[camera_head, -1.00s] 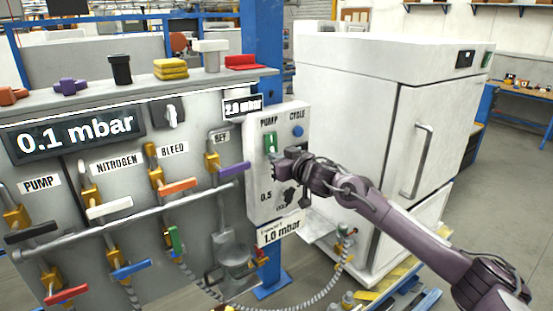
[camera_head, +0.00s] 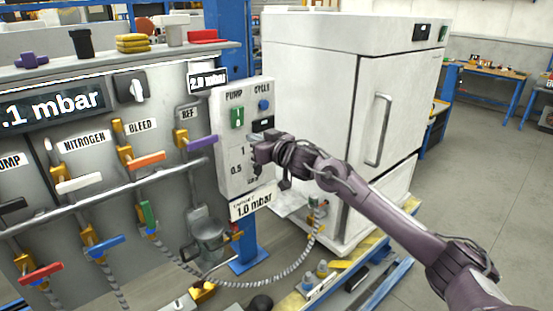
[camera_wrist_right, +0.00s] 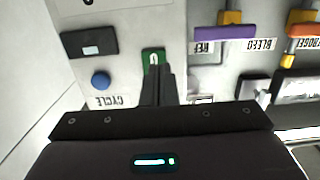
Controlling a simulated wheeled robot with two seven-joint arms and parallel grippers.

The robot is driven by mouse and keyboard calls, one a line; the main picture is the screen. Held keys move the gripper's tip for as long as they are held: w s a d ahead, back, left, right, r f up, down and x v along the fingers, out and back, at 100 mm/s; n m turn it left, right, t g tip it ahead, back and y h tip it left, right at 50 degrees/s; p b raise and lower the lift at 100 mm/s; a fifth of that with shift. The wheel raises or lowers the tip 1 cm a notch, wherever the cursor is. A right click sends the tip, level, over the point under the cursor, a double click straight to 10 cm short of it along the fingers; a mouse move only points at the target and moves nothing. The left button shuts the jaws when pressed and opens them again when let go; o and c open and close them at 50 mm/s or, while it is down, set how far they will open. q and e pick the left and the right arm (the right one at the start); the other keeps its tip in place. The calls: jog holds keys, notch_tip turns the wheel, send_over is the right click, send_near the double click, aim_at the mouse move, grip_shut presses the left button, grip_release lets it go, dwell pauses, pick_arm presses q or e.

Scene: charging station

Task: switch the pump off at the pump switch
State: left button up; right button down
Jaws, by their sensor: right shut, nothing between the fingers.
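The pump switch (camera_head: 237,117) is a small green rocker under the PUMP label on the pale control box (camera_head: 232,182). My right gripper (camera_head: 259,148) is shut and empty, in front of the box, below and right of the switch in the head view. In the right wrist view its closed fingers (camera_wrist_right: 158,78) point at the switch and hide its near end. Contact is not clear; the head view suggests a gap. My left gripper is not in view.
A blue CYCLE button (camera_head: 264,104) sits right of the switch, with a dark window (camera_head: 263,124) below it. A valve panel with coloured handles, including a purple one (camera_head: 202,141), is at left. A white cabinet (camera_head: 312,90) stands close at right.

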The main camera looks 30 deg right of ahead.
pick_arm(q)
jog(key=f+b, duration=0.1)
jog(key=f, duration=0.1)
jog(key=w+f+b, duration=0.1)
jog(key=b, duration=0.1)
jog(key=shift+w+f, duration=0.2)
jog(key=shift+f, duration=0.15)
pick_arm(e)
jog(key=s+d+f, duration=0.1)
jog(key=s+f, duration=0.1)
jog(key=s, duration=0.4)
jog(key=shift+s, duration=0.35)
jog(key=shift+d, duration=0.1)
